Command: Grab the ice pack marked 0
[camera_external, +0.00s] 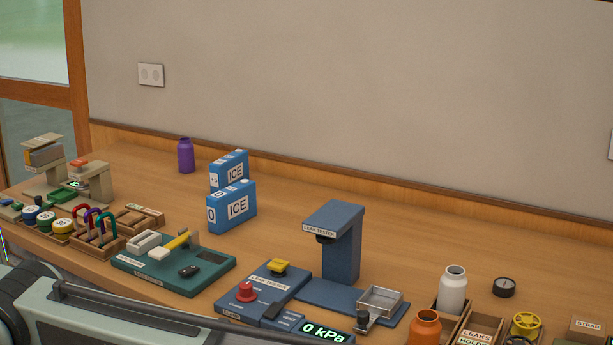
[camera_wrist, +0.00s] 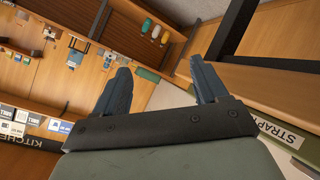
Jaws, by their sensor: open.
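The ice pack marked 0 (camera_external: 231,207) is a blue upright block with a white ICE label and a white cap, standing on the wooden bench in the external view. A second blue ice pack (camera_external: 229,170) stands close behind it, with a label that seems to read +5. My gripper (camera_wrist: 159,66) shows in the wrist view, its two dark fingers apart with nothing between them. The gripper is outside the external view, and I cannot make out either ice pack in the wrist view.
A purple bottle (camera_external: 186,156) stands behind the ice packs. A green board (camera_external: 172,268) with tools lies in front of them, and the blue leak tester (camera_external: 341,245) stands to their right. The bench beside the packs is clear. The wrist view shows tilted wooden shelves and a STRAP label (camera_wrist: 279,133).

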